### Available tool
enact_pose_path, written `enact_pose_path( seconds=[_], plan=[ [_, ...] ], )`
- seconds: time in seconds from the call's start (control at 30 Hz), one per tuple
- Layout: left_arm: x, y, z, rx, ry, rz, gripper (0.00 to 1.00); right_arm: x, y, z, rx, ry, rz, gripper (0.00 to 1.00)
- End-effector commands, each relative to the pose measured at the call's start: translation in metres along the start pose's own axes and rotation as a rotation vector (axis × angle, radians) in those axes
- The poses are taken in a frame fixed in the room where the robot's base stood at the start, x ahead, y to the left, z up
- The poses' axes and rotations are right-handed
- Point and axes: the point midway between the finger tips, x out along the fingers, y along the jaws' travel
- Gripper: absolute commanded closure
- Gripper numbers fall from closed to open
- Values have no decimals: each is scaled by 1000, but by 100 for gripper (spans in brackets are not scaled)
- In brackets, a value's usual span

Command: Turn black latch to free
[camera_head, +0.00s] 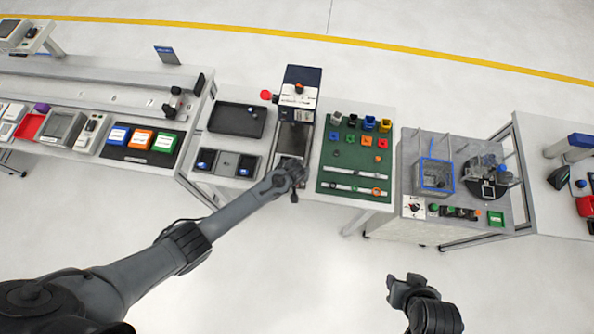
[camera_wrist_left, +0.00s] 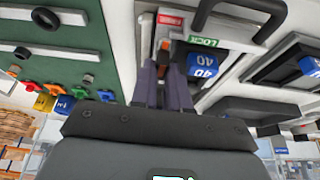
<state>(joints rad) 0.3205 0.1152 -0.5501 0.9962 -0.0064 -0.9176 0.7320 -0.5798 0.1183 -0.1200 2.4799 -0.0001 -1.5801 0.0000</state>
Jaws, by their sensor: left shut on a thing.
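My left gripper (camera_head: 291,180) is at the front edge of the middle bench, by the press-like station (camera_head: 300,95). In the left wrist view, its two fingers (camera_wrist_left: 164,72) are shut on the black latch, which is mostly hidden between them. A small orange-brown part (camera_wrist_left: 163,45) shows just beyond the fingertips. A red label (camera_wrist_left: 171,20) lies past the fingertips, its text too small to read. A green LOCK label (camera_wrist_left: 203,40) is to the right of them. My right gripper (camera_head: 405,287) hangs over the floor, away from the benches; its jaw opening is unclear.
A green board (camera_head: 345,150) with coloured blocks and rings lies beside the station. Dark trays (camera_head: 238,120) are on its other side. In the wrist view, a black handle (camera_wrist_left: 250,12) and a blue block marked 40 (camera_wrist_left: 203,65) are close to my fingers.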

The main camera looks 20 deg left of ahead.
Motion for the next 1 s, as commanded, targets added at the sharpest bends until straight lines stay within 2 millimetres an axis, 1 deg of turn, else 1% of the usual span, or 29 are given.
enact_pose_path(
  seconds=[0.2, 0.63, 0.67, 0.8, 0.83, 1.0],
  plan=[
    [-1, 1, -1, -44, 2, -16, 100, -1, 2, 0, -6, -1, 5, 57],
    [0, 0, -2, -53, 3, -20, 100, -1, 1, 0, -4, -1, 3, 57],
    [0, 0, -2, -53, 3, -20, 84, -1, 1, 0, -4, -1, 3, 57],
    [0, 0, -1, -52, 2, -20, 62, -1, 0, 0, -1, -1, 0, 57],
    [0, 0, -1, -52, 2, -20, 60, -1, 0, 0, 0, -1, 0, 57],
    [0, 0, -1, -51, 1, -20, 60, -1, -1, 0, 3, 0, -2, 57]
  ],
)
